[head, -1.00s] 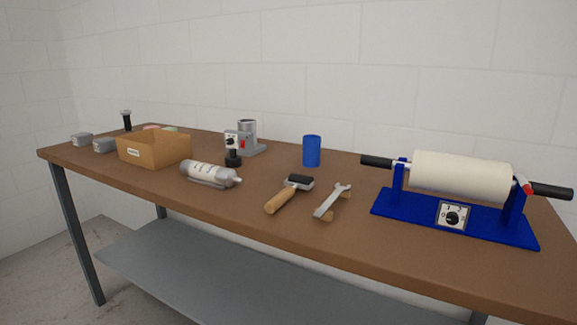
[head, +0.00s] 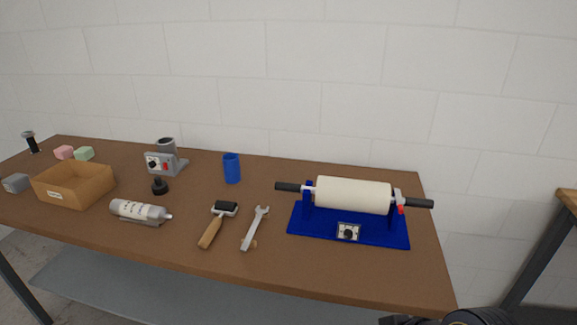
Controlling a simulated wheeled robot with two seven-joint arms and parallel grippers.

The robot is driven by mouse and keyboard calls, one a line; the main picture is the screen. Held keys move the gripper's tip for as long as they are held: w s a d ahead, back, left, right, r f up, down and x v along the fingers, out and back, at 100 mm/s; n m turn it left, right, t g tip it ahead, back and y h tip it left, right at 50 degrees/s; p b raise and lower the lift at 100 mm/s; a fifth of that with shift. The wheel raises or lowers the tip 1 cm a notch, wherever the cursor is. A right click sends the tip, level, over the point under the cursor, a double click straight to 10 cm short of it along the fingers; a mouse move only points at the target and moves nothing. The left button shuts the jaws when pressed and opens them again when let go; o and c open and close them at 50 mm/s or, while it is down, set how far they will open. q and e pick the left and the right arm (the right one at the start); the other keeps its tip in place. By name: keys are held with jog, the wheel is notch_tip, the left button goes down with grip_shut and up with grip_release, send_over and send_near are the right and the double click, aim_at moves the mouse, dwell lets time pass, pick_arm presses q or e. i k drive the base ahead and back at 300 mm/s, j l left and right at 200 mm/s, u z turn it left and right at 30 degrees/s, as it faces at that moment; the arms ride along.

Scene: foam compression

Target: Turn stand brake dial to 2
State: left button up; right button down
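The brake dial (head: 348,232) is a small black knob on a pale square plate at the front of the blue stand (head: 370,236). Its numbers are too small to read now. The stand sits on the right part of the brown workbench and carries a cream roll (head: 352,195) with black handles at both ends. A red part (head: 400,209) sits near the roll's right end. A dark piece of my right arm shows at the bottom right edge, below the bench front. Neither gripper's fingers are in view.
The workbench (head: 300,268) is clear in front of the stand. Another table (head: 568,198) stands at far right.

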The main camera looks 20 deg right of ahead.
aim_at(347, 233)
jog(key=i+l+z, duration=0.1)
jog(key=l, duration=0.3)
jog(key=i+l+z, duration=0.15)
jog(key=l, duration=0.25)
jog(key=i+l+z, duration=0.1)
jog(key=l, duration=0.3)
